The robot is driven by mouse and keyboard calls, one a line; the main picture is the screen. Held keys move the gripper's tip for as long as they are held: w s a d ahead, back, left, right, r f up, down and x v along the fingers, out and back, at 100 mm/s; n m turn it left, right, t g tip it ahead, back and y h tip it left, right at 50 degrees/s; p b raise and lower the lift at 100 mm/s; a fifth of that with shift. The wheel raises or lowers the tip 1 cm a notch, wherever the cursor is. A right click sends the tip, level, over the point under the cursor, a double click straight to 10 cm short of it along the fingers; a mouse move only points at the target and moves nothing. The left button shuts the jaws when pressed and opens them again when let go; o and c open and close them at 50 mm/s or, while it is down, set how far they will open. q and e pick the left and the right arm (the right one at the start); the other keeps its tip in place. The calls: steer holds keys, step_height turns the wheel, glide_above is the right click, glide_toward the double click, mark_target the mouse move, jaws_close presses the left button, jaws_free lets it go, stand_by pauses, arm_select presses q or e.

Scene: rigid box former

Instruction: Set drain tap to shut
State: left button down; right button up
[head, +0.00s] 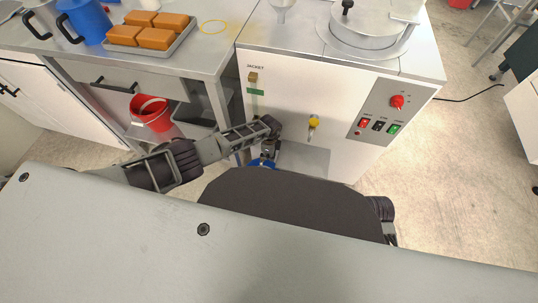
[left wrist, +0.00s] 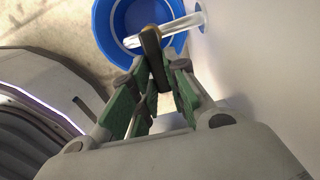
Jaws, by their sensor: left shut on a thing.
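The drain tap shows in the left wrist view as a silver pipe (left wrist: 168,29) coming out of the machine's pale wall, with a dark, brass-edged lever (left wrist: 151,42) at it. My left gripper (left wrist: 155,78) is shut on the lever, its green-padded fingers on either side. The lever points back between the fingers, roughly across the pipe. In the head view my left gripper (head: 268,148) is low at the machine's front, and the tap is mostly hidden behind it. A blue bucket (left wrist: 110,38) stands below the pipe. My right gripper is not in view.
The white machine (head: 300,85) carries a yellow-handled valve (head: 314,121), a brass valve (head: 253,77) under the JACKET label and a red knob (head: 397,101). A red bucket (head: 152,112) stands under the left bench. Orange blocks (head: 156,38) lie on a tray there.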

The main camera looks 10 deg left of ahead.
arm_select(q)
steer(key=shift+w+n, duration=0.1)
steer(key=shift+n, duration=0.2)
steer(key=c, duration=1.4)
jaws_free()
steer(key=shift+m, duration=0.4)
